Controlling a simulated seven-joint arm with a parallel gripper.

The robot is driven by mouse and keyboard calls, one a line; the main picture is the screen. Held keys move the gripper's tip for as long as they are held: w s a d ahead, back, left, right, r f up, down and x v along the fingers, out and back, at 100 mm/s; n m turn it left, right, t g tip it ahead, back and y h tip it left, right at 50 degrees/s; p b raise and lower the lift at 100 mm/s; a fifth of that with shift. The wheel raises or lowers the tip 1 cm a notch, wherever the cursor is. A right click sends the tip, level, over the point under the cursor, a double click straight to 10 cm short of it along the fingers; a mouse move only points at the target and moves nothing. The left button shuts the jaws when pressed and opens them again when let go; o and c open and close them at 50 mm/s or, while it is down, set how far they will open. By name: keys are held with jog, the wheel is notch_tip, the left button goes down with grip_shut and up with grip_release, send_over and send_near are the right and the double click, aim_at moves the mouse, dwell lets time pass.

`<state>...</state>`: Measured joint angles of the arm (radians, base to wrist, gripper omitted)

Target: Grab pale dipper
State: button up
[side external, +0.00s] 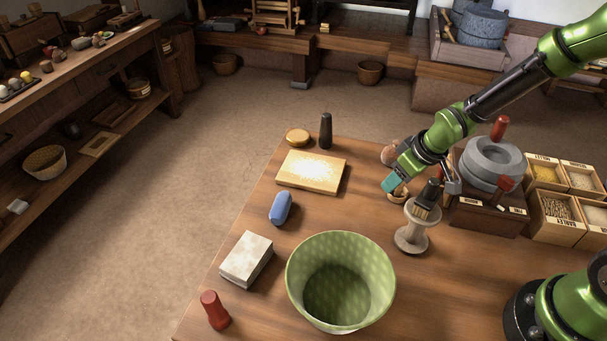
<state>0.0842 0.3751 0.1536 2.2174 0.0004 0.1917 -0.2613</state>
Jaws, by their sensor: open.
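The thing that best fits the pale dipper is a small pale tan cup-shaped piece (398,197) on the table at right of centre. It is small and partly covered, so its handle cannot be made out. My gripper (393,186) is open, with its teal fingertip just above and beside this piece. Whether they touch cannot be told from this angle, and the other finger is not clearly seen. Nothing shows held in the jaws.
A pale spool-shaped stand (411,238) with a dark-handled brush (427,198) stands close by in front. A grey quern (492,165) and grain boxes (556,218) are to the right. A green basket (341,249) and pale board (311,171) are left.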

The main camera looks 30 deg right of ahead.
grip_shut()
